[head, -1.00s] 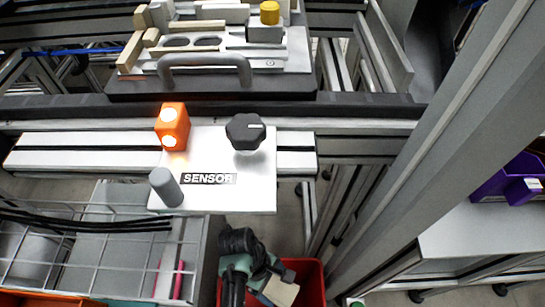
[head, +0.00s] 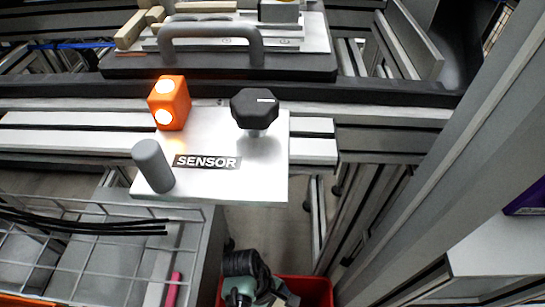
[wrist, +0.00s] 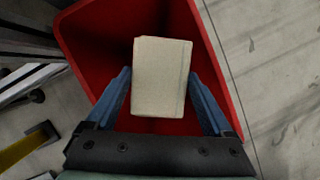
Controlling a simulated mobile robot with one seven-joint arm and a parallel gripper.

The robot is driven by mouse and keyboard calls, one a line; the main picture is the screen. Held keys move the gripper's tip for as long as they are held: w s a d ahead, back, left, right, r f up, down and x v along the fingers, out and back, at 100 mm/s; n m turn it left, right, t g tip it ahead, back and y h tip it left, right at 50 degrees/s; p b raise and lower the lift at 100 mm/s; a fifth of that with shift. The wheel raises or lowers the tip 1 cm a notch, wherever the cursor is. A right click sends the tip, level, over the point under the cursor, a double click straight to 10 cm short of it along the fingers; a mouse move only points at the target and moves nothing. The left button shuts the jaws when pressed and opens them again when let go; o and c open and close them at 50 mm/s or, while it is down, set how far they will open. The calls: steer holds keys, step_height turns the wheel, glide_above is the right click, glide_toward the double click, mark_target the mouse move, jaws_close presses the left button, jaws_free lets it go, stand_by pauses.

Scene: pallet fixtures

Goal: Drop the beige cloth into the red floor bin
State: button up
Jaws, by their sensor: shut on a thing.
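The beige cloth (wrist: 161,76) is a folded rectangular pad between the two blue fingers of my gripper (wrist: 163,90) in the wrist view. My gripper is shut on it and holds it over the mouth of the red floor bin (wrist: 215,75). The bin's inside shows around the cloth. In the head view the bin (head: 318,288) is at the bottom edge, and my gripper (head: 280,298) is partly cut off there. The cloth cannot be made out clearly in the head view.
A sensor plate (head: 262,180) with an orange block (head: 172,104), a black knob (head: 254,108) and a grey post (head: 153,166) is above the bin area. A wire basket (head: 80,240) stands at left. A grey frame post (head: 440,150) rises at right.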

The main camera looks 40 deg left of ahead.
steer(key=o, duration=1.1)
steer(key=shift+c, duration=0.2)
steer(key=shift+r, duration=0.1)
steer(key=p+v, duration=0.6)
steer(key=v, duration=0.7)
